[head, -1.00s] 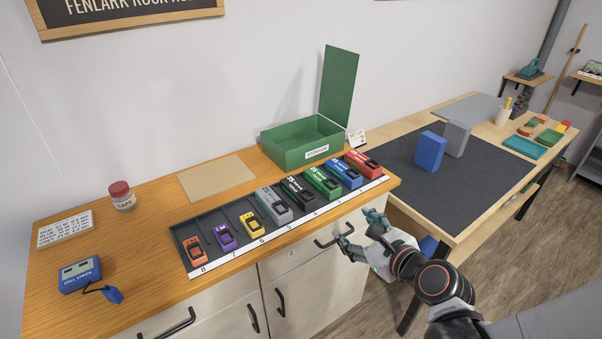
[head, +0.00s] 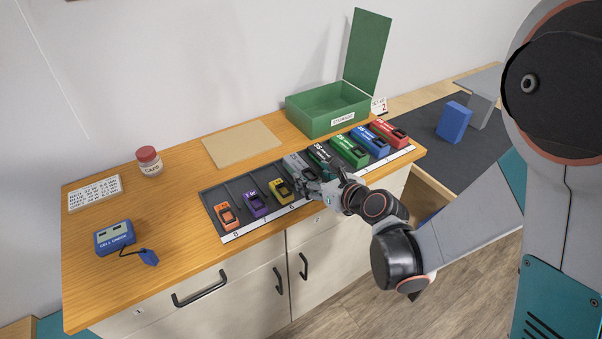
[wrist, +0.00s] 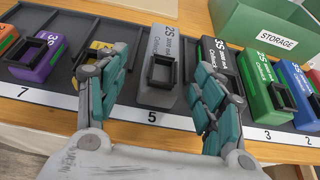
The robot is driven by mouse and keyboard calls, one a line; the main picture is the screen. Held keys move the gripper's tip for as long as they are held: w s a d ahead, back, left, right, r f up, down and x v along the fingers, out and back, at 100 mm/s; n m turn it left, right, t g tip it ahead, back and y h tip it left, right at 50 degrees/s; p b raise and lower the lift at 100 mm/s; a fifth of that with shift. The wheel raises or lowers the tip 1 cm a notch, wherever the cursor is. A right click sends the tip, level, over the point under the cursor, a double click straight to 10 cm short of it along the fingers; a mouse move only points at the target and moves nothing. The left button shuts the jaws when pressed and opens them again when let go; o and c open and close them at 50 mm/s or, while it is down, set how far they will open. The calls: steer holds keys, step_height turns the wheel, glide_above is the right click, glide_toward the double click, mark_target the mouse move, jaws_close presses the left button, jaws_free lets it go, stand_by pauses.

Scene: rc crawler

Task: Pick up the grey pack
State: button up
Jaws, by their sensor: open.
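The grey pack (wrist: 158,58) lies in the slot marked 5 of the dark tray (head: 209,199), its top printed "2S" and with a black square frame at its near end. It also shows in the head view (head: 297,166), partly hidden by my gripper. My gripper (wrist: 157,84) is open, its two teal-padded fingers on either side of the grey pack's near end in the wrist view. In the head view my gripper (head: 326,190) is at the tray's front edge. I cannot tell whether the fingers touch the pack.
A black pack (wrist: 220,62) is close by the right finger and a yellow pack (wrist: 102,48) is partly behind the left one. Green, blue, red, purple and orange packs fill other slots. A green storage box (head: 330,110) stands open behind the tray.

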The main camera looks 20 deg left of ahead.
mark_target(306, 169)
steer(key=x, duration=0.1)
steer(key=b+x, duration=0.1)
steer(key=x, duration=0.1)
steer(key=b+x, duration=0.1)
steer(key=x, duration=0.1)
steer(key=shift+w+a+r, duration=0.1)
steer(key=shift+w+r, duration=0.15)
steer(key=shift+r, duration=0.1)
steer(key=c, duration=1.4)
